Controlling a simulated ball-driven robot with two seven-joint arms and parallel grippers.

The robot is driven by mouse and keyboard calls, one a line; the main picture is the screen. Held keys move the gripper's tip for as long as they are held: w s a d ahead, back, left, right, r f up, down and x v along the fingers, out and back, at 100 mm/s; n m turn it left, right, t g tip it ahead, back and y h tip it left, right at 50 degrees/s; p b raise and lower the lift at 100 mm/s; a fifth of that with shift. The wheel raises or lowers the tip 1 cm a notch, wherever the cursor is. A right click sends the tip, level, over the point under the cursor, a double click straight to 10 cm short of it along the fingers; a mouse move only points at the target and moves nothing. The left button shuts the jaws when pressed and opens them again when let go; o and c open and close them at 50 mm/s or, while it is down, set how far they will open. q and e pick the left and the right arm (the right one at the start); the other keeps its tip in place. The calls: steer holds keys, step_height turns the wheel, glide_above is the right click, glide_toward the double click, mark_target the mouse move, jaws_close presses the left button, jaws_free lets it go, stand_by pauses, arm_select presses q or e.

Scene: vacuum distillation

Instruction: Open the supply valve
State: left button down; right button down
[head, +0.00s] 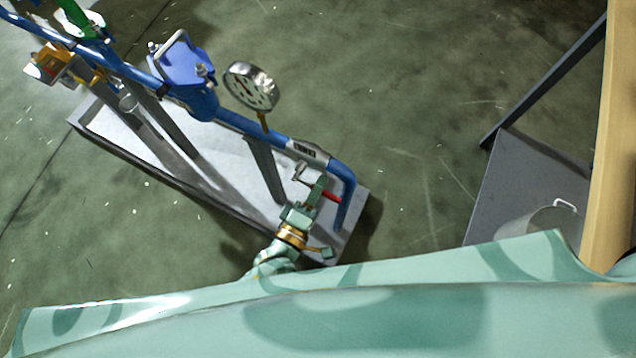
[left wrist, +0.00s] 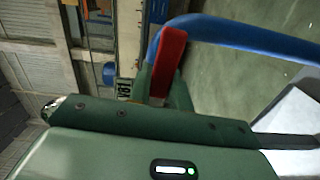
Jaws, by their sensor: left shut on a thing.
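The supply valve's red lever handle (head: 331,196) shows at the right end of the blue pipe (head: 238,122), just below the pipe's downward bend. My left gripper (head: 318,190) is at the handle, shut on it. In the left wrist view the red handle (left wrist: 168,62) stands large by the green fingers, with the blue pipe (left wrist: 240,36) curving away to the right. The fingers hide part of the handle and the valve body. My right gripper is not in view.
A round pressure gauge (head: 251,87) and a blue housing (head: 187,73) sit along the pipe above a pale platform with a raised rim (head: 150,178). A grey shelf (head: 520,178) and a wooden edge (head: 606,150) stand at right. Open floor (head: 400,110) lies between.

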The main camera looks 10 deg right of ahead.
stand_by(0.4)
arm_select(q)
steer(key=c, duration=1.3)
jaws_free()
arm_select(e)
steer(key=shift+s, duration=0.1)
